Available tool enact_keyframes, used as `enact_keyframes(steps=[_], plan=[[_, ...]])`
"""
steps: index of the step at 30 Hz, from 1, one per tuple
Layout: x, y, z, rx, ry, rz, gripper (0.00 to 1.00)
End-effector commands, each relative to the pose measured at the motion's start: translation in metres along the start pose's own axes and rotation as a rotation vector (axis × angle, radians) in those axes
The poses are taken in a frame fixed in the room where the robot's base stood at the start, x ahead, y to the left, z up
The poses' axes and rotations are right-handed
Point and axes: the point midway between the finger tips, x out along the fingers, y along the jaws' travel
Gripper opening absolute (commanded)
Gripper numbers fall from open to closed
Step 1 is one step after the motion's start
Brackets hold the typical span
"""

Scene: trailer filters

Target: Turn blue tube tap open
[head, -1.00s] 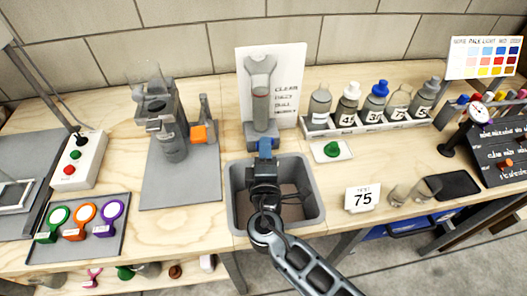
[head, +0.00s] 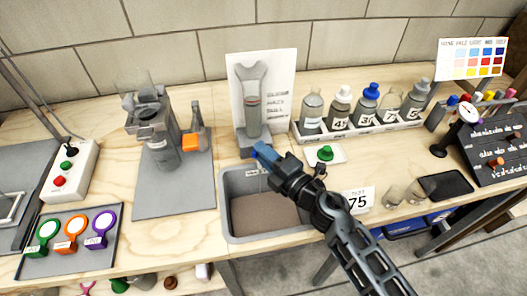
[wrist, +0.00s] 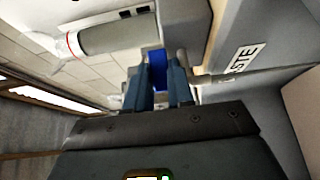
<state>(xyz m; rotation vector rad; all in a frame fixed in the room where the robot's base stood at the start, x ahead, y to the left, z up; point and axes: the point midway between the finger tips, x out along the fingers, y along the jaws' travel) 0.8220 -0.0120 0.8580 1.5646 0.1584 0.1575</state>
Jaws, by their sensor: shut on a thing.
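The blue tap (head: 261,150) sits at the foot of the upright grey tube (head: 252,100), which has a red line and stands before a white sign. My gripper (head: 270,158) reaches it from the lower right, above the grey sink. In the wrist view the blue tap (wrist: 157,72) lies between the two fingers of my gripper (wrist: 158,88), which are shut on it. The fingers hide much of the tap. The tube (wrist: 110,35) shows at the upper left there.
The grey sink (head: 229,205) is under my gripper. A green piece (head: 325,153) lies on a white card near my wrist. A grey stand (head: 155,130) is to the left.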

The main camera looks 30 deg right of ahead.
Motion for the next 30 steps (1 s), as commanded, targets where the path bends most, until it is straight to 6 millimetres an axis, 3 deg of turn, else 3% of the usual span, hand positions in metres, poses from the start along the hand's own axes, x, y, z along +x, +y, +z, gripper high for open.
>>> enact_keyframes(steps=[15,16,18,23,30], plan=[[-0.0002,-0.0007,0.0008,0.000,0.016,0.000,0.00],[-0.0002,-0.0007,0.0008,0.000,0.016,0.000,0.25],[-0.0002,-0.0005,0.0007,0.000,0.016,0.000,0.32],[-0.0002,-0.0002,0.0005,0.000,0.017,0.001,0.47],[-0.0003,0.0007,0.0004,0.000,0.017,0.001,0.48]])
